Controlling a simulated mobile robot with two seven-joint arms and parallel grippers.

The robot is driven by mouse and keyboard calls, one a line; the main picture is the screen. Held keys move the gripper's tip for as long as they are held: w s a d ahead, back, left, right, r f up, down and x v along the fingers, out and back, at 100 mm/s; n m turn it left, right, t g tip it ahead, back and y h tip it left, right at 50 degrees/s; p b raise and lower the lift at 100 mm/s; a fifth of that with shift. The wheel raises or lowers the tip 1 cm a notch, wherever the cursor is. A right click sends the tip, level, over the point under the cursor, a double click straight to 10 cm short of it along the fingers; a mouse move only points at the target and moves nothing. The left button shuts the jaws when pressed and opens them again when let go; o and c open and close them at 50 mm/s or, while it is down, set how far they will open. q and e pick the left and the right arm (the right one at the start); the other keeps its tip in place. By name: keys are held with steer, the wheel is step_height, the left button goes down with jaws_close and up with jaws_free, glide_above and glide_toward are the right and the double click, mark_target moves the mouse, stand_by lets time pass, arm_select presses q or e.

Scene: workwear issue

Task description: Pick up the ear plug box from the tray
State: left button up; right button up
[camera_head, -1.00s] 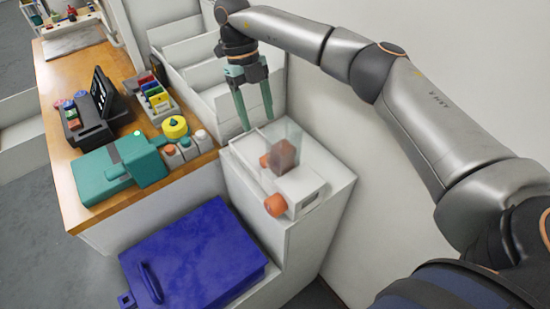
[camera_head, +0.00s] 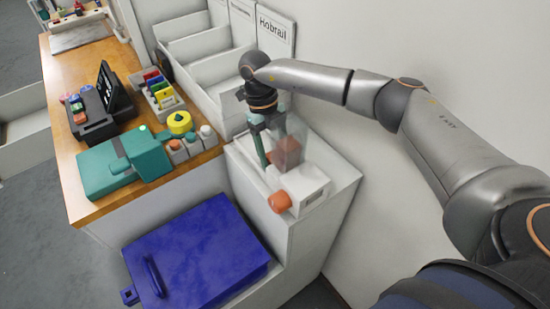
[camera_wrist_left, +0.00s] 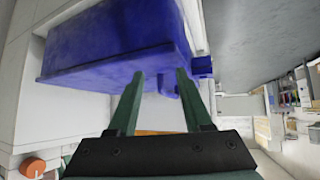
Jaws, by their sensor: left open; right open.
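My right gripper (camera_head: 273,155) is open and points down over the white dispenser (camera_head: 305,184) on the white cabinet. Its green fingers are at the clear guard (camera_head: 290,142). A brown-orange block, possibly the ear plug box, is mostly hidden by the fingers and guard; I cannot tell whether they touch it. The dispenser has an orange knob (camera_head: 280,202) at its front. My left gripper (camera_wrist_left: 159,78) is open and empty in the left wrist view, in front of the blue case (camera_wrist_left: 110,45). It is not in the head view.
The blue case (camera_head: 195,255) lies low in front of the cabinet. A wooden counter (camera_head: 70,160) at left carries a teal device (camera_head: 125,160), a black terminal (camera_head: 95,115) and small bottles. White bins (camera_head: 195,70) stand behind; a wall is at right.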

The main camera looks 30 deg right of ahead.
jaws_close()
stand_by(0.4)
steer(key=shift+r, duration=0.15)
